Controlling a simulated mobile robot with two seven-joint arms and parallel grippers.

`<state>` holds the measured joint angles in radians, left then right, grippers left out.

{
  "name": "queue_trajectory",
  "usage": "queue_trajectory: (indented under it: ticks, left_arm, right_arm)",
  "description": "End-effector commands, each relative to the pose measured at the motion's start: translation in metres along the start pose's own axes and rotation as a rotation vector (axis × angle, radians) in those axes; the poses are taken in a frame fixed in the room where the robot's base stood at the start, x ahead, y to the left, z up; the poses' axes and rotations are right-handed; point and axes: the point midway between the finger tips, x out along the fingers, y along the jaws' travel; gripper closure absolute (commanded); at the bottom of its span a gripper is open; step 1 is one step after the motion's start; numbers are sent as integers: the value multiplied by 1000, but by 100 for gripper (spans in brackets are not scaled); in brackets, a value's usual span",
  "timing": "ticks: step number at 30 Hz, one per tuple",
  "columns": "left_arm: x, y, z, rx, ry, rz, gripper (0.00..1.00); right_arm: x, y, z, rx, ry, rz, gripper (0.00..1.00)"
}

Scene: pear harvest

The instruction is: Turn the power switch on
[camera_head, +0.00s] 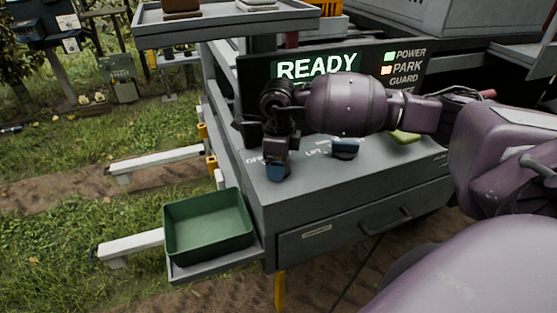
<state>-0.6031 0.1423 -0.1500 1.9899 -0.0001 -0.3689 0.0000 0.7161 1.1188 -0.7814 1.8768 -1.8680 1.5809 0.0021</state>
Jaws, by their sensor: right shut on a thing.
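My right gripper (277,158) points down onto the left part of the grey console top (290,197). It is shut on the power switch, which is mostly hidden behind the fingers; a blue part shows at the fingertips. White lettering that seems to begin "OF" is beside it, partly covered. On the dark display panel (260,72), a large sign (316,67) reads READY. The POWER lamp (389,56) is lit green and the PARK lamp (386,70) is lit orange. My left gripper is out of view.
An empty green tray (208,250) sits lower left. A grey shelf (225,29) hangs above. Grass lies left.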

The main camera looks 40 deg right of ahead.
Motion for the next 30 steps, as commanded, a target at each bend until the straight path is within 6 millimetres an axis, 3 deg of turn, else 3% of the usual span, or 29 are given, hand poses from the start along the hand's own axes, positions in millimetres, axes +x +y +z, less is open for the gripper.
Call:
queue_trajectory:
  ticks: [1,6,16,30]
  left_arm:
    - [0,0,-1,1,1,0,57]
    - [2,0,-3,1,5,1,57]
    - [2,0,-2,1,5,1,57]
    - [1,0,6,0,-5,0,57]
  right_arm:
    - [0,0,0,3,0,1,22]
    - [0,0,0,2,0,0,0]
    - [-8,-1,0,1,-2,-3,0]
    - [-69,0,0,2,-1,0,0]
